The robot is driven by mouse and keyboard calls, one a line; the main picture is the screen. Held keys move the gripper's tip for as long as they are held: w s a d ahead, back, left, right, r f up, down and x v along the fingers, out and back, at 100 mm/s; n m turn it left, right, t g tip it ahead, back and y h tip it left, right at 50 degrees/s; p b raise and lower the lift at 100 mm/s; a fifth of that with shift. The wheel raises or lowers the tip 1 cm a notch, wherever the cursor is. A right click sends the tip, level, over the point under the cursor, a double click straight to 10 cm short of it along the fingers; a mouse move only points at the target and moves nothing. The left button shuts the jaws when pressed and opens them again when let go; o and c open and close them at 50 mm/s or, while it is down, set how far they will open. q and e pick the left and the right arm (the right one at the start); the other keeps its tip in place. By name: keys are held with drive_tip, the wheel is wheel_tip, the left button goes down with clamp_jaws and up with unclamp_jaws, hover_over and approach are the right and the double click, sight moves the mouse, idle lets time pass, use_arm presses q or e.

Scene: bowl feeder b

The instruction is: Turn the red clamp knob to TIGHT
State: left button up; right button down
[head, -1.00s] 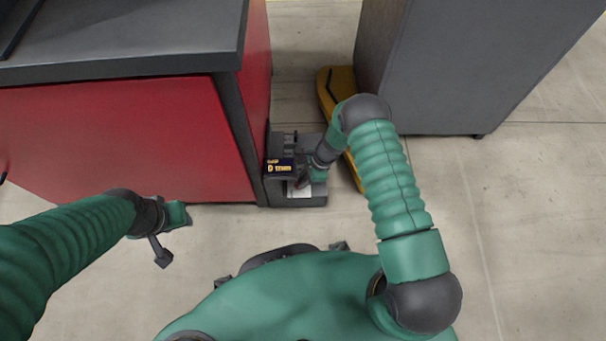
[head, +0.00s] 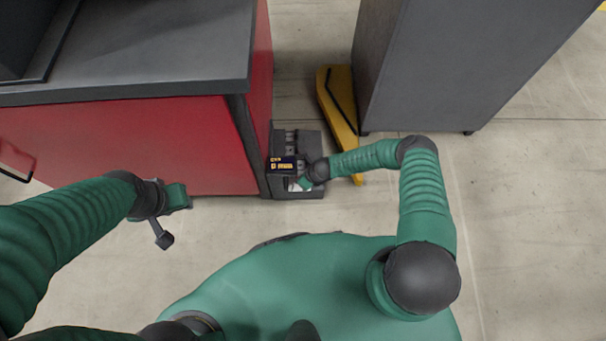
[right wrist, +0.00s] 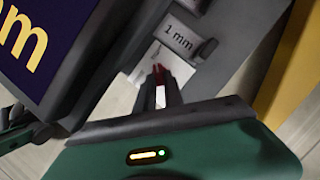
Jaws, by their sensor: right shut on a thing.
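The grey bowl feeder unit (head: 310,143) stands on the floor beside the red cabinet, with a dark display (head: 281,165) on it. The display shows yellow writing, partly seen as "mm" in the right wrist view (right wrist: 28,35). My right gripper (head: 303,183) is at the front of the unit. In the right wrist view its dark fingers (right wrist: 160,92) are shut on a small red part, which looks like the clamp knob (right wrist: 158,70). Most of the knob is hidden, and its TIGHT mark cannot be seen. My left gripper (head: 180,196) hangs away from the unit, its jaws unclear.
A red cabinet with a dark top (head: 180,75) stands left of the unit. A yellow object (head: 338,105) and a large grey cabinet (head: 440,70) are to the right. The floor in front is open.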

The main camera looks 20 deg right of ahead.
drive_tip(key=shift+m+p, duration=0.45)
drive_tip(key=shift+m, duration=0.15)
drive_tip(key=shift+h, duration=0.3)
drive_tip(key=c, duration=1.4)
unclamp_jaws()
drive_tip(key=shift+c, duration=0.2)
drive_tip(key=p+v, duration=0.8)
drive_tip(key=v, duration=0.8)
drive_tip(key=shift+s+r+p, duration=0.25)
drive_tip(key=shift+p, duration=0.05)
